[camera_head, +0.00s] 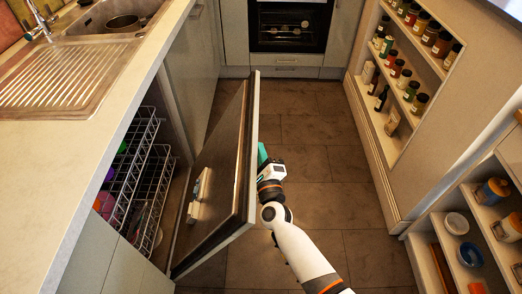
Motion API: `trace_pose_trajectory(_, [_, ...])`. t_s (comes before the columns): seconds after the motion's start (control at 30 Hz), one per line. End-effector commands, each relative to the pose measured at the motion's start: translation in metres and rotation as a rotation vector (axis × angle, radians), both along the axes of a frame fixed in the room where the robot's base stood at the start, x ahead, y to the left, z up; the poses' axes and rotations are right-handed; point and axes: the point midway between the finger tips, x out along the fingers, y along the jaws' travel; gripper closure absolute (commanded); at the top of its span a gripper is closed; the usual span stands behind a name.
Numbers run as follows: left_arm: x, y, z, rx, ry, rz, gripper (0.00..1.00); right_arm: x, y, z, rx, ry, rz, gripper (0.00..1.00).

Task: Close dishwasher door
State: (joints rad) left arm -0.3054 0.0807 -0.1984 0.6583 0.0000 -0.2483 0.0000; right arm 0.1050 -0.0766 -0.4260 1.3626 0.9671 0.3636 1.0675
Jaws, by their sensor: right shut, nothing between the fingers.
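The dishwasher door (228,158) stands partly open, tilted out from the counter front over the floor. Its dark inner face, with a pale dispenser unit (200,194), is turned to the left. My right gripper (262,154) is shut and empty, with teal fingertips. It is at the outer side of the door, near its far upper part; I cannot tell whether it touches the panel. The fingertips are partly hidden by the gripper body and the door. The open dishwasher shows wire racks (152,190) with colored dishes inside. My left gripper is not in view.
A counter with a steel sink (95,20) and drainboard (60,80) runs along the left. An oven (290,28) is at the far end. Shelves of jars (398,75) line the right side. The tiled floor (330,150) between is clear.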

Motion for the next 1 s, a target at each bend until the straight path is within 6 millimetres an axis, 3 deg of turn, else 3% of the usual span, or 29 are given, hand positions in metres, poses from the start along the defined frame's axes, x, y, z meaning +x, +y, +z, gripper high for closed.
trace_pose_trajectory(0.73, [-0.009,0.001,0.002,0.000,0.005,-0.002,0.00,-0.002,0.000,0.005,-0.010,-0.001,0.002,1.00])
trace_pose_trajectory(0.87, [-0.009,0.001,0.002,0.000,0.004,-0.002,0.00,-0.017,-0.002,0.002,-0.011,0.002,0.002,1.00])
trace_pose_trajectory(1.0, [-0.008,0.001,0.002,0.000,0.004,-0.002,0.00,-0.045,-0.006,-0.003,-0.011,0.004,0.002,1.00])
